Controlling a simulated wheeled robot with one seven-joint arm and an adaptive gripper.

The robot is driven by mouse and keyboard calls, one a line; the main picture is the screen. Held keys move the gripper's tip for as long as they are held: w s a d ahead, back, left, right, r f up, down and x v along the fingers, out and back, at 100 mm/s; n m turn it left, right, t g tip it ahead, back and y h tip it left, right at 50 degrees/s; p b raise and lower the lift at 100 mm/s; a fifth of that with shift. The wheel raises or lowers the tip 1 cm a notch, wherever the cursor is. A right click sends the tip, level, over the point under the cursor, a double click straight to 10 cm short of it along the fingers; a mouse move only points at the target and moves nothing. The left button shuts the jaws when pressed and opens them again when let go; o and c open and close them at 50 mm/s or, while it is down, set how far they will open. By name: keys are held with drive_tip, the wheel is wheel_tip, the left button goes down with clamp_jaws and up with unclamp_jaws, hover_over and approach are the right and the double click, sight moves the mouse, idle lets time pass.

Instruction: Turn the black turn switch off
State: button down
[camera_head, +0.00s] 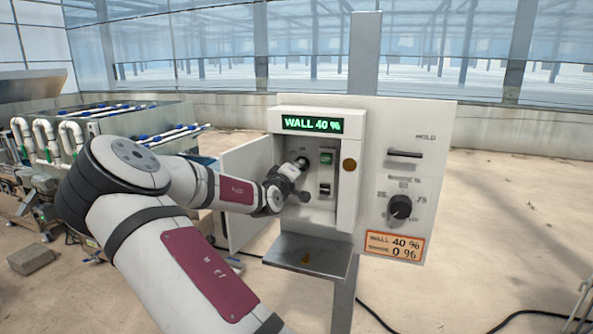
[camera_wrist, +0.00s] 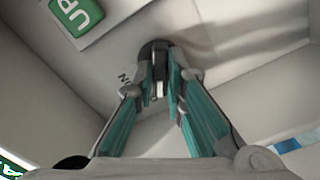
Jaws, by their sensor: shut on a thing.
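The black turn switch (camera_wrist: 153,48) sits on the inner face of the open control box. An "ON" marking shows beside it in the wrist view. My gripper (camera_wrist: 161,82) reaches into the box with both fingers closed around the switch's handle. The fingers hide most of the handle, so its exact angle is hard to tell. In the head view my gripper (camera_head: 297,165) is at the upper left of the box's inside, and only a dark bit of the switch (camera_head: 303,160) shows past it.
A green "UP" button (camera_wrist: 77,12) is close to the switch, with a rocker (camera_head: 325,187) below it. The box door (camera_head: 245,185) stands open at left. A shelf (camera_head: 308,256) juts out below. A black dial (camera_head: 400,206) is on the right panel. The display (camera_head: 312,124) reads "WALL 40 %".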

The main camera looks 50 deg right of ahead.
drive_tip(key=shift+n, duration=0.3)
drive_tip(key=c, duration=1.6)
unclamp_jaws()
drive_tip(key=shift+c, duration=0.2)
drive_tip(key=shift+a, duration=0.1)
drive_tip(key=v, duration=1.2)
drive_tip(key=shift+f, duration=0.1)
